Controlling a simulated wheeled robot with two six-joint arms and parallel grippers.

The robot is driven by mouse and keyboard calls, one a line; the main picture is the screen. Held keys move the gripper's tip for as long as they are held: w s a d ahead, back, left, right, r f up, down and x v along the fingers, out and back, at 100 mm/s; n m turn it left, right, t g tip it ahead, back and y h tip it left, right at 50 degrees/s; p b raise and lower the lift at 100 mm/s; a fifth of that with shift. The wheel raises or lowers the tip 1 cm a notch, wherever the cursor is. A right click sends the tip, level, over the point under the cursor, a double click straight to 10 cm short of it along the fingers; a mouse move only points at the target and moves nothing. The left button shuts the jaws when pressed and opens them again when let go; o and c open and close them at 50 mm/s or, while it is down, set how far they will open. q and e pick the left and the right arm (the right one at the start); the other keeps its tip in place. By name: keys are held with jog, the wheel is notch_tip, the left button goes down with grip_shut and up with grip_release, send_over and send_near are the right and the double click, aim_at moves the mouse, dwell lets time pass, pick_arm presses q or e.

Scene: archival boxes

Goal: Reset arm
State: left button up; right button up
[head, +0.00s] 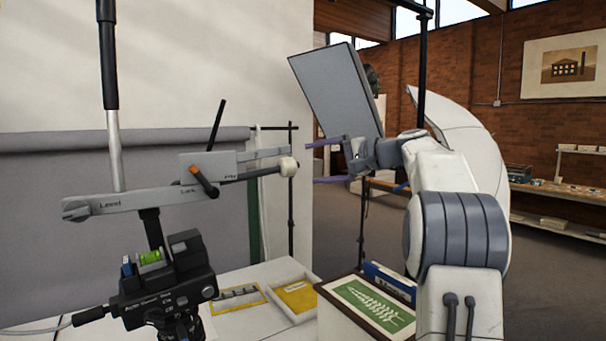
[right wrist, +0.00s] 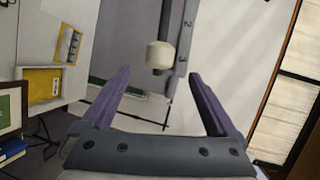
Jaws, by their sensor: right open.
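My right gripper (head: 312,162) is raised at the middle of the head view, with its purple fingers pointing left. It is open and nothing shows between its fingers. In the right wrist view the gripper (right wrist: 160,76) is also open, its two fingers spread apart. A cream knob (right wrist: 159,55) on a grey bar shows beyond the fingertips; I see no contact. My right arm (head: 455,225) comes up from the lower right and bends left at the top. My left gripper is not in view.
A camera rig (head: 165,285) with a levelling arm (head: 130,203) stands at left; its knob (head: 289,167) is left of my fingers. A grey panel (head: 338,90) is behind the gripper. Below are a yellow-lined tray (head: 297,295), a green framed picture (head: 370,306) and blue binders (head: 388,281).

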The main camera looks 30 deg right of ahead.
jog(key=shift+v, duration=0.9)
jog(key=w+a+f+g+h, duration=0.1)
jog(key=a+f+g, duration=0.3)
jog(key=f, duration=0.7)
jog(key=s+a+f+n+g+h, duration=0.2)
jog(key=s+a+f, duration=0.2)
jog(key=f, duration=0.4)
jog(key=s+a+f+n+g+h, duration=0.1)
jog(key=s+a+f+g, duration=0.1)
jog(key=s+a+f, duration=0.45)
jog(key=s+a+f+n+g+h, duration=0.2)
jog(key=s+f, duration=0.1)
jog(key=f, duration=0.6)
jog(key=s+a+f+n+g+h, duration=0.1)
jog(key=s+a+f+n, duration=0.2)
jog(key=s+f+n, duration=0.6)
jog(key=s+a+r+n+g, duration=0.1)
jog(key=s+a+r+n, duration=0.1)
jog(key=s+a, duration=0.5)
jog(key=s+a+r+n+g, duration=0.1)
jog(key=s+a+r+n, duration=0.1)
jog(key=s+a+r, duration=0.2)
jog(key=s+a, duration=0.3)
jog(key=s, duration=0.2)
jog(key=shift+s+n+g+y, duration=0.3)
jog(key=shift+s+n+g, duration=0.1)
